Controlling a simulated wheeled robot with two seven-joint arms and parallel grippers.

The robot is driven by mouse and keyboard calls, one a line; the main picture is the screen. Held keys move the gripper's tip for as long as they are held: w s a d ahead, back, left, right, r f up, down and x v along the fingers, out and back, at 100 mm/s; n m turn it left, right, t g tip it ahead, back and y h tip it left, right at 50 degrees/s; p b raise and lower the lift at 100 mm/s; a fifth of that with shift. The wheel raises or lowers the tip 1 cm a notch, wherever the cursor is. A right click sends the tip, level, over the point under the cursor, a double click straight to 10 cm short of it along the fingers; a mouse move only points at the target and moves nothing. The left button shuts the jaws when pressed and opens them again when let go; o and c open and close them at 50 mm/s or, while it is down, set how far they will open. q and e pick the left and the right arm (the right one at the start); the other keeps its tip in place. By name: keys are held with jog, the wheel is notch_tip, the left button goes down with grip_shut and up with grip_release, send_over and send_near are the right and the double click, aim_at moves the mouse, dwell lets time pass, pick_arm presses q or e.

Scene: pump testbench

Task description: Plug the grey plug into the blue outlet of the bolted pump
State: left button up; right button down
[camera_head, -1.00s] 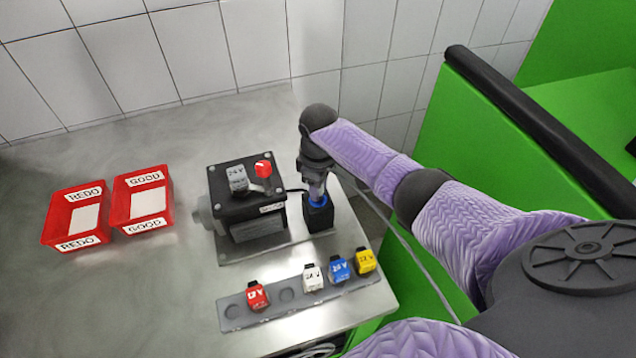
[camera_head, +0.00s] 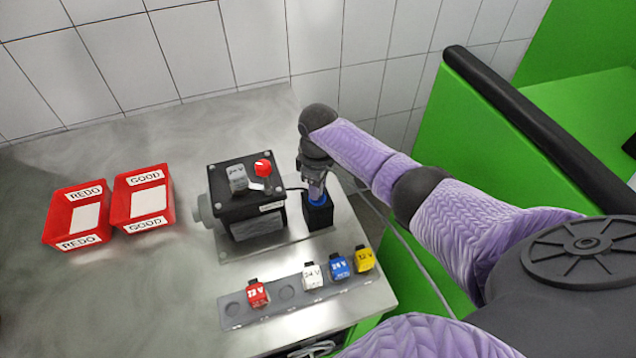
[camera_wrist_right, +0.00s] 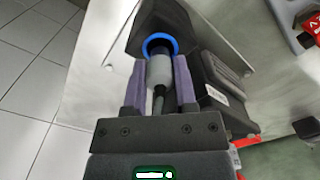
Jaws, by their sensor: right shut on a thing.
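The pump (camera_head: 250,208) is a black box on a metal plate, with a grey 24 V block and a red knob on top. Its blue outlet (camera_head: 317,198) sits on a black block at the pump's right side; the outlet shows as a blue ring in the right wrist view (camera_wrist_right: 160,37). My right gripper (camera_head: 316,182) is above this outlet. In the wrist view, its purple fingers (camera_wrist_right: 160,85) are shut on the grey plug (camera_wrist_right: 159,70). The plug's front end is at the blue ring; how deep it sits I cannot tell. My left gripper is not in view.
A grey rack (camera_head: 236,312) in front of the pump holds red, white, blue and yellow labelled blocks. Red REDO (camera_head: 62,241) and GOOD (camera_head: 122,222) bins stand at left. A tiled wall is behind; the table's right edge is close to the outlet.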

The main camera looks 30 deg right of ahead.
jog(key=shift+f+b, duration=0.85)
jog(key=shift+f, duration=0.3)
grip_release()
dwell(0.5)
notch_tip(320, 180, up, 8)
jog(key=p, duration=0.8)
jog(key=shift+r+p, duration=0.15)
jog(key=shift+p, duration=0.15)
dwell(0.6)
